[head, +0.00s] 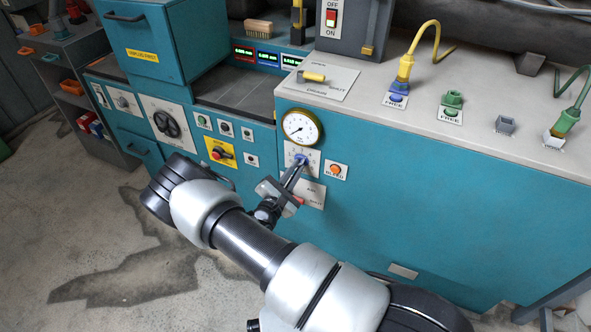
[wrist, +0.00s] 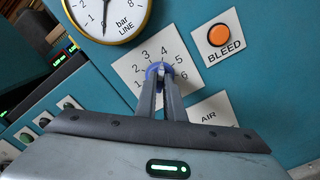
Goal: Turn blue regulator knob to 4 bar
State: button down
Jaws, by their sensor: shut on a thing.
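The blue regulator knob (wrist: 152,71) sits on a white dial plate (wrist: 130,68) marked 1 to 6, under the gauge. In the head view the knob (head: 301,158) shows as a small blue spot at my fingertips. My gripper (wrist: 159,74) is shut on the knob, one finger on each side, and hides much of it. A pale mark shows near the knob's top between the fingertips, but I cannot tell the exact number it points to. The round brass-rimmed gauge (wrist: 108,12), marked bar and LINE, has its needle pointing down; it also shows in the head view (head: 301,127).
An orange BLEED button (wrist: 221,36) is close to the right of the knob. An AIR plate (wrist: 212,112) lies just below right, partly hidden by my gripper. A yellow plate with a red knob (head: 220,152) is further left on the teal panel.

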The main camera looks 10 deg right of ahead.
jog(key=shift+f, duration=0.15)
jog(key=c, duration=1.9)
grip_release()
jog(key=shift+o, duration=0.2)
jog(key=shift+s+a, duration=0.1)
jog(key=p+v, duration=0.2)
jog(key=v, duration=1.5)
